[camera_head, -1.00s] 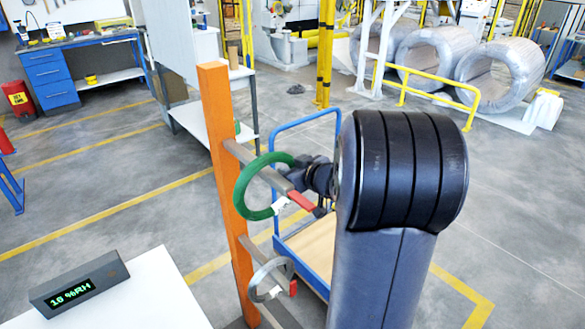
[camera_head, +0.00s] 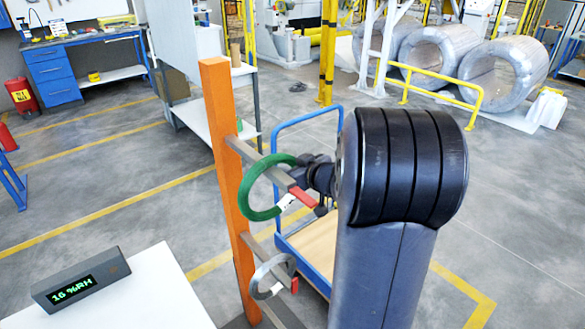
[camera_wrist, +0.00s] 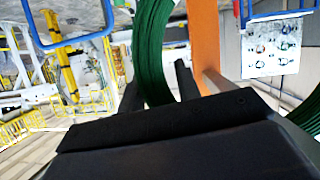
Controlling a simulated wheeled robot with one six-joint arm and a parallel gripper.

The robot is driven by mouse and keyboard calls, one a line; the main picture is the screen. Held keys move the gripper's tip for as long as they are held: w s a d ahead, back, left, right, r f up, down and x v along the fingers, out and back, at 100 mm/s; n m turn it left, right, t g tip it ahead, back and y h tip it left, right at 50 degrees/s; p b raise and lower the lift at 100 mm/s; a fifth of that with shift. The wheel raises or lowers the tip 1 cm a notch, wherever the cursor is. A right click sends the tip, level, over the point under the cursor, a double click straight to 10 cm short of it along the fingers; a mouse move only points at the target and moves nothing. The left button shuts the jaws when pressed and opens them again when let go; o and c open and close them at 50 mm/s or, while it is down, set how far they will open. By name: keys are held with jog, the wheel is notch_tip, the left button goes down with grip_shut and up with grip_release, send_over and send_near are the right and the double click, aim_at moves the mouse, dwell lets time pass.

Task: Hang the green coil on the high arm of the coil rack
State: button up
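The green coil (camera_head: 247,196) is a ring with a white tag, beside the orange post of the coil rack (camera_head: 222,120). The rack's high arm (camera_head: 262,166) is a grey bar with a red tip (camera_head: 304,197). In the head view this bar crosses the ring's opening; whether the ring encircles it or hangs on it is unclear. My gripper (camera_head: 308,172) is at the ring's upper right. In the wrist view the coil (camera_wrist: 154,45) lies between the two dark fingers of my gripper (camera_wrist: 160,85), which look closed on it. The fingers' contact is partly hidden.
A grey coil (camera_head: 258,278) is on the lower rack arm. A blue-framed cart (camera_head: 300,122) stands just behind the rack. A white table with a humidity display (camera_head: 80,280) is at lower left. Open floor lies to the left and right.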

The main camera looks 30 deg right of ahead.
jog(key=o, duration=0.4)
jog(key=shift+c, duration=0.2)
jog(key=shift+f, duration=0.1)
jog(key=p+v, duration=0.1)
jog(key=v, duration=1)
jog(key=shift+w, duration=0.1)
jog(key=x, duration=0.7)
jog(key=r+x, duration=0.1)
jog(key=x, duration=0.2)
jog(key=shift+w, duration=0.35)
jog(key=shift+s+r, duration=0.25)
